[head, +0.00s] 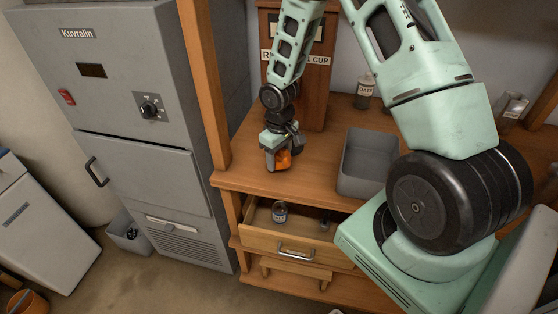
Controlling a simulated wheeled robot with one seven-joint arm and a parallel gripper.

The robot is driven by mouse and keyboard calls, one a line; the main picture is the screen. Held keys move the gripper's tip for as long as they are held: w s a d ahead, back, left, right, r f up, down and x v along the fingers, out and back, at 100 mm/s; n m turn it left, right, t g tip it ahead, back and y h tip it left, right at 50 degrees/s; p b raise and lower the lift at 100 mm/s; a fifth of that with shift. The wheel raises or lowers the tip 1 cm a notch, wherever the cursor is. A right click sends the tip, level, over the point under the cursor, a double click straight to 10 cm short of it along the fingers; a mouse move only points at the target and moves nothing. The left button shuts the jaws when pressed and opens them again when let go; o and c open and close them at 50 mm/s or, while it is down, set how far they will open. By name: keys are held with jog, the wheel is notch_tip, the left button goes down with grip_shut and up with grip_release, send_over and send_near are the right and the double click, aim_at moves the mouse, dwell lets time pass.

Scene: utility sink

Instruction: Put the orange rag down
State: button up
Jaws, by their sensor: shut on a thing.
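The orange rag (284,160) is a small bunched orange shape at the end of my arm in the head view. My gripper (279,160) is shut on it, above the left part of the wooden worktop (246,150). The gripper's fingers and wrist hide part of the rag. I cannot tell whether the rag touches the worktop.
A grey open bin (367,165) stands on the worktop to the right. A drawer (285,243) below is open, with a small can (280,212) inside. A wooden post (205,85) and a grey cabinet (140,100) stand at left. A jar (365,90) stands behind.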

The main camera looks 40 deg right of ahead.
aim_at(279, 157)
jog(key=shift+f, duration=1.35)
jog(key=shift+f, duration=0.15)
jog(key=o, duration=1)
